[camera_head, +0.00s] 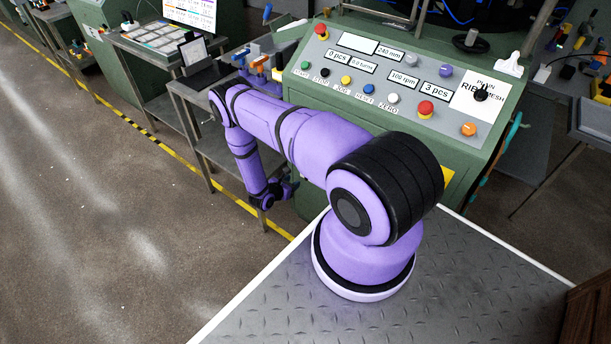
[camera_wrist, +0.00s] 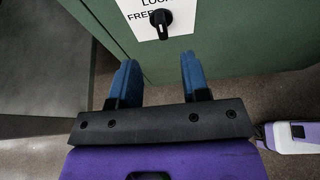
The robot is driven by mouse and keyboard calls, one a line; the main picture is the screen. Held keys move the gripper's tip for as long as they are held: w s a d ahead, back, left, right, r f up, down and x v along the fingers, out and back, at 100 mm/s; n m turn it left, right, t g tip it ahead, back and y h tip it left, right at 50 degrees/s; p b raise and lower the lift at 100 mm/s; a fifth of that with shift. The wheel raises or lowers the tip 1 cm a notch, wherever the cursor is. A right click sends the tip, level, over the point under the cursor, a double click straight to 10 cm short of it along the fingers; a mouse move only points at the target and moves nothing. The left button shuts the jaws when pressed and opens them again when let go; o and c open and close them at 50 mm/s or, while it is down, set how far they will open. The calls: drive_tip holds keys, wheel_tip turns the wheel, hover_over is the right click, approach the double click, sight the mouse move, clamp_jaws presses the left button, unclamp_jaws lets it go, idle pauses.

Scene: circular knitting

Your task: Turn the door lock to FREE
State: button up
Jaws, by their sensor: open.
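The door lock is a black knob (camera_wrist: 161,20) on a white label plate (camera_wrist: 146,30) in the wrist view. The plate is fixed to a green machine panel. It reads "FREE" at the knob's left, with "LOCK" partly cut off above. The knob's lower end points down. My gripper (camera_wrist: 158,62) has two blue fingers spread apart with nothing between them. The fingers point toward the panel, a little below the knob and apart from it. In the head view my gripper (camera_head: 270,195) hangs low by the machine's left side, and the lock is hidden there.
The green machine's control panel (camera_head: 395,85) carries several buttons, displays and a selector knob. A side table (camera_head: 195,95) with tools stands left of my arm. A white and purple object (camera_wrist: 295,137) lies at the wrist view's right. Open floor (camera_head: 100,200) lies at left.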

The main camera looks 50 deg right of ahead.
drive_tip(key=x, duration=1)
drive_tip(key=shift+d+f, duration=0.15)
drive_tip(key=shift+d, duration=0.1)
clamp_jaws()
